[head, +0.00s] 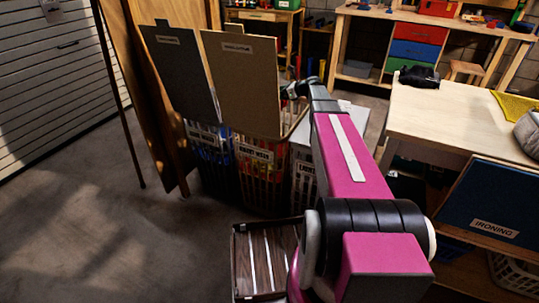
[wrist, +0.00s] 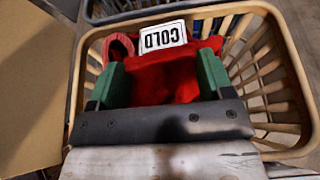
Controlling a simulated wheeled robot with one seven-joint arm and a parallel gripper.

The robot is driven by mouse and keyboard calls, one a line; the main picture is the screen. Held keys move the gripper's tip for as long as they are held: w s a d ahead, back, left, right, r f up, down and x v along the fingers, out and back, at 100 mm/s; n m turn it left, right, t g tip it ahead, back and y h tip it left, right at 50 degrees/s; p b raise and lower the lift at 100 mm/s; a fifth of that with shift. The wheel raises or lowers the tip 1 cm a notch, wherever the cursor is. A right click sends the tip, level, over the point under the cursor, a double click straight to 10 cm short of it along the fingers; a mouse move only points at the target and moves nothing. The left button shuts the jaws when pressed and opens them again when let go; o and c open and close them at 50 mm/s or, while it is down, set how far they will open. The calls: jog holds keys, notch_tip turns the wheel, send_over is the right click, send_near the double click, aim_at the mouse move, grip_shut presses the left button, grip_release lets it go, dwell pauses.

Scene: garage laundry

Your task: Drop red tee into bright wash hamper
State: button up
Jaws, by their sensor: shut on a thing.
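My gripper (wrist: 160,72) has green fingers and is shut on the red tee (wrist: 155,90), which bunches up between them. In the wrist view the tee hangs over the mouth of a beige slatted hamper (wrist: 285,65), inside its rim as seen from above. I cannot tell how deep the cloth reaches. In the head view the arm stretches to the beige hamper (head: 272,184), and my gripper (head: 292,90) is small and dark above its right side. The hamper's front label is too blurred to read surely. A white card reading COLD (wrist: 163,37) shows upside down beyond the tee.
A dark hamper (head: 210,165) stands just left, and a pale labelled bin (head: 304,170) just right. A pale table (head: 450,115) stands right. Floor at left is clear.

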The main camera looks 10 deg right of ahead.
aim_at(282, 102)
jog(key=shift+f, duration=2.65)
jog(key=o, duration=1.3)
jog(key=v, duration=1.1)
